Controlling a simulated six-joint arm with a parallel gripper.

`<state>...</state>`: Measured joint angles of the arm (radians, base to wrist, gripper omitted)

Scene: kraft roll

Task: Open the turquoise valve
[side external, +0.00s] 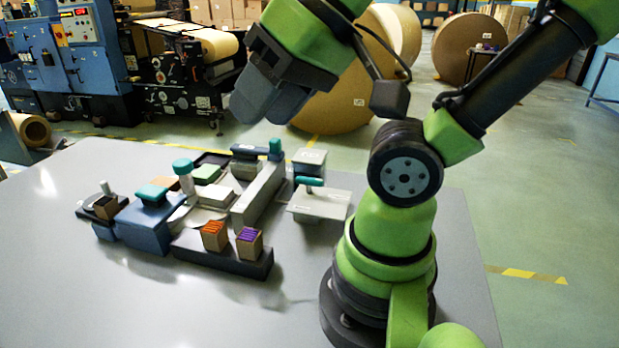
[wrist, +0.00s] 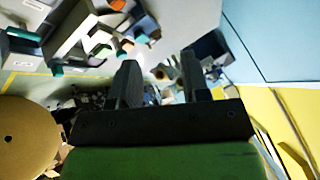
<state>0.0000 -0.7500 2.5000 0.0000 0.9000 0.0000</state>
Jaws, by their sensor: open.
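Several turquoise parts show on the grey table, and I cannot tell for sure which is the valve. A turquoise bar handle (side external: 309,182) sits on a pale plate at the right of the cluster, by my arm's base. A turquoise round knob (side external: 182,166) stands on a pale stem, and a turquoise block (side external: 152,193) tops a blue box at left. A turquoise upright grip (side external: 275,147) is at the back. My gripper (side external: 258,100) is high above the back of the cluster, apart from everything. In the wrist view my gripper (wrist: 158,66) has its fingers spread, with nothing held between them.
A dark block (side external: 225,253) carries an orange-topped and a purple-topped wooden cube in front. A long grey box (side external: 258,195) rises mid-cluster. The table (side external: 110,300) is clear at the front. Big kraft rolls (side external: 468,48) and machinery stand behind.

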